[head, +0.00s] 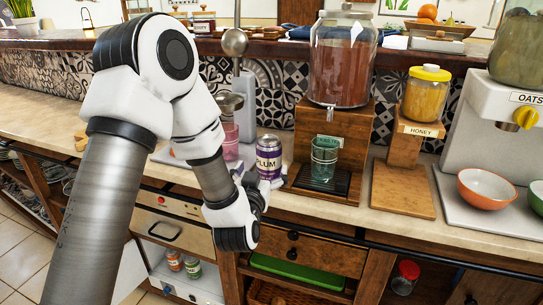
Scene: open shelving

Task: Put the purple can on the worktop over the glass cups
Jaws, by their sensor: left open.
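The purple can (268,158), labelled PLUM, stands upright on the worktop (410,228), just left of the wooden dispenser stand. My left arm comes in from the left and bends down in front of the worktop. My left gripper (262,188) is at the front of the can, close to its lower part; its fingers are mostly hidden by the wrist, and I cannot tell whether they touch the can. A green-tinted glass cup (324,160) stands under the dispenser tap. A pinkish glass cup (230,143) stands left of the can, partly behind my arm. My right gripper is not in view.
A dispenser jar (342,60) stands on its wooden stand behind the green cup. A honey jar (426,95), an oats machine (502,140) and an orange bowl (485,188) are to the right. Drawers (312,252) and open shelves with food cans (192,267) lie below.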

